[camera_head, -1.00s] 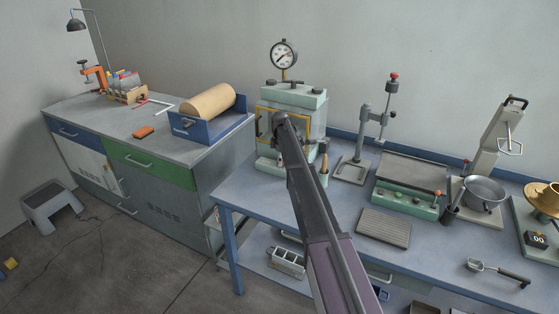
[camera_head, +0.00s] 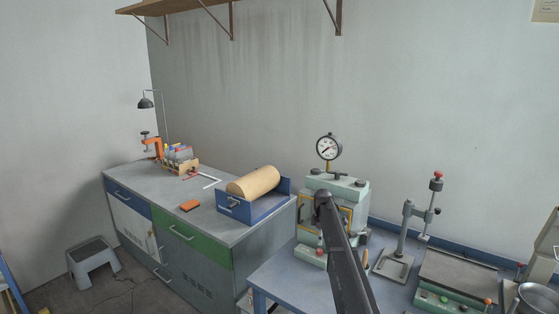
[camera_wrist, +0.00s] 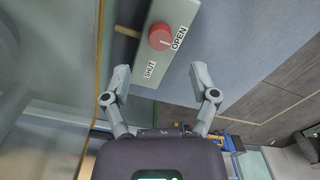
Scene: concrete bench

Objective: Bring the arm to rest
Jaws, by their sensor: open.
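My arm (camera_head: 345,260) reaches from the bottom edge of the head view toward the pale green press (camera_head: 350,188) with a round gauge (camera_head: 329,147) on top. It covers part of the press front. The head view does not show my gripper's fingers. In the wrist view my gripper (camera_wrist: 160,84) has its two grey fingers spread wide with nothing between them. Beyond the fingertips is a red knob (camera_wrist: 159,37) on a pale green panel, with OPEN and SHUT labels beside it. The fingers appear clear of the knob.
A blue bench (camera_head: 283,273) carries the press, a stand with a red-topped lever (camera_head: 409,225) and a flat plate machine (camera_head: 458,278). A grey cabinet (camera_head: 200,255) at left holds a roll in a blue tray (camera_head: 240,210). A wall shelf (camera_head: 185,6) is above.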

